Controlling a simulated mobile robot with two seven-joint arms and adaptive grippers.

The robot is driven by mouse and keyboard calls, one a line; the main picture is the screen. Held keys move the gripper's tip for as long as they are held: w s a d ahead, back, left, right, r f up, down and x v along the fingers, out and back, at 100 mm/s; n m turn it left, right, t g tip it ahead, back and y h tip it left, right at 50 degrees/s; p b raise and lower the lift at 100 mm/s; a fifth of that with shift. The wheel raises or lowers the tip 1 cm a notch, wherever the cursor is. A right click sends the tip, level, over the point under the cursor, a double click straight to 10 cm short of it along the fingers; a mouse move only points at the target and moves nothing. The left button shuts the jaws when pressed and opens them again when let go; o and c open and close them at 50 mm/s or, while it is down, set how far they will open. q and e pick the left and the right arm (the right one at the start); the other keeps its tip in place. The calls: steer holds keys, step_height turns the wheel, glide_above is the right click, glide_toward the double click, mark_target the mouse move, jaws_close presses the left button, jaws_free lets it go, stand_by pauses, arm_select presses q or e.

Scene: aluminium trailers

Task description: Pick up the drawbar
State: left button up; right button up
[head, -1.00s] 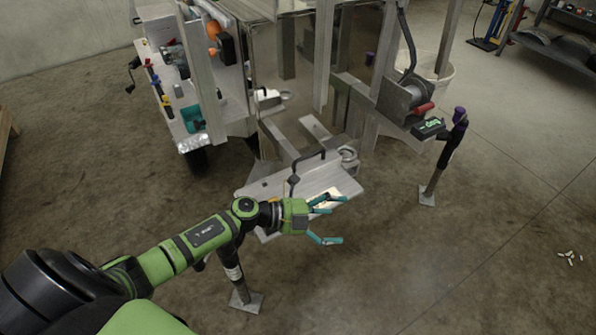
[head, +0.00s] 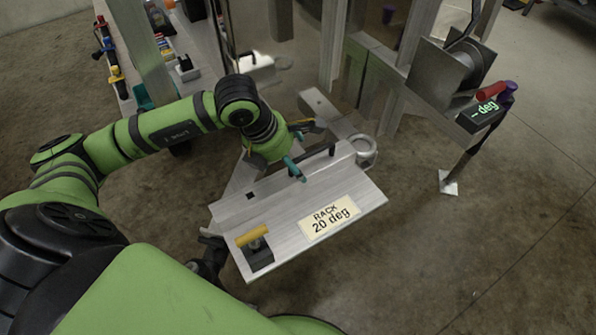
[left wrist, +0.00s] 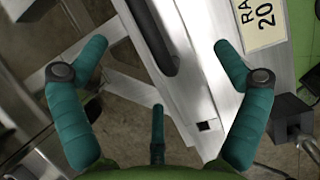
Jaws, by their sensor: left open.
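The drawbar (head: 318,105) appears to be the aluminium frame with a ring (head: 364,152) at its front end, low in front of the trailer. A flat aluminium plate (head: 280,225) labelled "RACK 20 deg" lies along it, with a black bar handle (head: 325,158) near its far edge. My left gripper (head: 303,150) is open over the handle's left part. In the left wrist view the teal fingers (left wrist: 160,75) are spread, and the dark handle (left wrist: 150,35) runs between them. Contact cannot be told.
A winch (head: 450,70) with a red grip and a small "deg" display (head: 486,109) stands at the right. A black jack post (head: 470,155) rests on the floor there. Trailer uprights (head: 335,45) rise behind. The floor at the lower right is clear.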

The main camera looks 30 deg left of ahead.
mark_target(302, 170)
arm_select(q)
steer(key=x, duration=0.4)
steer(key=shift+s+d+f, duration=0.15)
steer(key=shift+s+f, duration=0.05)
steer(key=shift+f, duration=0.25)
steer(key=shift+w+f, duration=0.2)
steer(key=shift+f, duration=0.2)
steer(key=c, duration=1.8)
steer(key=shift+d+r, duration=0.1)
steer(key=shift+r, duration=0.05)
